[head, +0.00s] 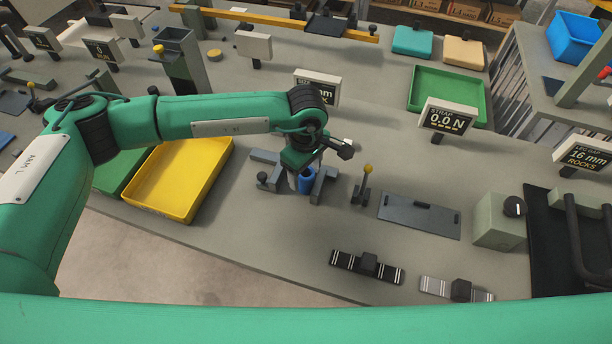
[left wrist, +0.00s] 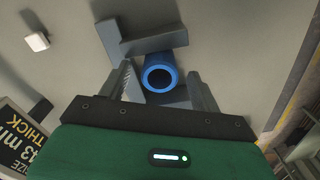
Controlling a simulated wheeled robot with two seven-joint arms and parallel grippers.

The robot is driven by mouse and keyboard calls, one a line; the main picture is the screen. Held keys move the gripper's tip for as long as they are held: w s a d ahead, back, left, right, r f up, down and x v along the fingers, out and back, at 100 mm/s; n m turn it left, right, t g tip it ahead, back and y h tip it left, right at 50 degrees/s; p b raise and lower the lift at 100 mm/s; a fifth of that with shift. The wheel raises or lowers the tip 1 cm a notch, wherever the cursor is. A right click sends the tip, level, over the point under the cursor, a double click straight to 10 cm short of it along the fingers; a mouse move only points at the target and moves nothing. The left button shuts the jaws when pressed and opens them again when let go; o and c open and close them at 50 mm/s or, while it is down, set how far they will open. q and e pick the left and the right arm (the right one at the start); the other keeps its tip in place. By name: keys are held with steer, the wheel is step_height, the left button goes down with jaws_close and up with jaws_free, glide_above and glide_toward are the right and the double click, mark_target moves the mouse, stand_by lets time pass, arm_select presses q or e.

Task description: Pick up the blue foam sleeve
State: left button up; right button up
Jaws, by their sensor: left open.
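The blue foam sleeve (head: 306,181) stands on the grey bench beneath my left gripper, among grey fixture blocks (head: 325,184). In the left wrist view the blue foam sleeve (left wrist: 160,72) is a blue ring with a dark hole, seen from its end. My left gripper (head: 304,172) points down over it, and its fingers (left wrist: 160,85) are open, one on each side of the sleeve. Whether they touch it cannot be told. In the head view the wrist hides part of the sleeve. My right gripper is not in view.
Grey blocks (left wrist: 150,42) stand close beside the sleeve. A yellow tray (head: 182,209) is to the left. A small lever with a yellow knob (head: 364,187) and a dark grey plate (head: 419,215) are to the right.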

mark_target(306, 172)
arm_select(q)
steer(key=c, duration=1.2)
steer(key=shift+o, duration=0.2)
step_height(306, 172, up, 10)
steer(key=p, duration=0.2)
